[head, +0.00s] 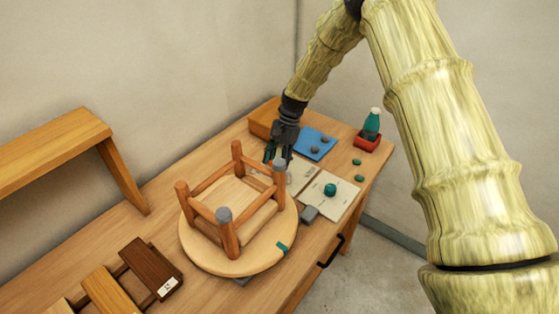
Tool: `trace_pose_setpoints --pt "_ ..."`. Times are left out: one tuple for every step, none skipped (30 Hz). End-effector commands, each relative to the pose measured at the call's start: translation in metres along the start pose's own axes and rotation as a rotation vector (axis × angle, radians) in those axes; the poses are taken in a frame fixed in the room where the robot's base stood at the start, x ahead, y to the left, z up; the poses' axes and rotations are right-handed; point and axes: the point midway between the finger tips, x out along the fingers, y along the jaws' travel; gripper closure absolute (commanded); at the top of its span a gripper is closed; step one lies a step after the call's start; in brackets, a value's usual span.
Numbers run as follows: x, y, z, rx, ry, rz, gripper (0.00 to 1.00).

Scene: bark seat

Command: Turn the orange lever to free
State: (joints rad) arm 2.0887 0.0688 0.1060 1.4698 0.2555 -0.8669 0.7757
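I cannot make out an orange lever in the head view. An upturned wooden stool (257,260) lies seat-down on the workbench, its legs and rails pointing up. Two of its legs have grey caps, and a teal mark (282,248) shows at the seat's edge. My gripper (277,158), dark with teal at the fingers, points down just behind the stool's far right side. Its fingertips are small and partly behind the stool frame, so I cannot tell whether it is open or touching anything.
Beyond the stool are an orange-brown block (264,121), a blue tray (314,144) with grey pieces, a pale sheet (340,204) with a teal knob (330,189), and a teal bottle (372,124) in a red holder. Wooden samples (151,268) lie front left. A raised shelf (55,145) stands left.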

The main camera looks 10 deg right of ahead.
Motion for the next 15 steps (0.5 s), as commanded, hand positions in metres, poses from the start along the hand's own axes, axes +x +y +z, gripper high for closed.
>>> trace_pose_setpoints --pt "0.0011 -0.0007 0.001 -0.021 0.001 0.008 0.98" --pt "0.0013 -0.0007 0.0019 -0.033 0.001 0.013 0.98" --pt "0.0016 -0.0007 0.003 -0.048 0.0 0.019 0.98" --pt "0.0018 -0.0008 0.0036 -0.058 0.0 0.023 0.98" --pt "0.002 -0.0009 0.0041 -0.067 0.0 0.027 0.98" --pt "0.0021 -0.0009 0.0048 -0.077 0.0 0.031 0.98" --pt "0.0023 -0.001 0.0052 -0.083 0.0 0.034 0.98" --pt "0.0024 -0.001 0.0055 -0.089 0.001 0.036 0.98" --pt "0.0025 -0.001 0.0059 -0.096 0.001 0.039 0.98" --pt "0.0026 -0.001 0.0062 -0.1 0.001 0.04 0.98" --pt "0.0026 -0.001 0.0064 -0.104 0.001 0.042 0.98" --pt "0.0026 -0.001 0.0066 -0.107 0.0 0.043 0.97" --pt "0.0027 -0.001 0.0068 -0.109 0.0 0.044 0.97" --pt "0.0027 -0.001 0.0069 -0.11 0.0 0.044 0.97" --pt "0.0027 -0.001 0.007 -0.111 0.0 0.045 0.97"
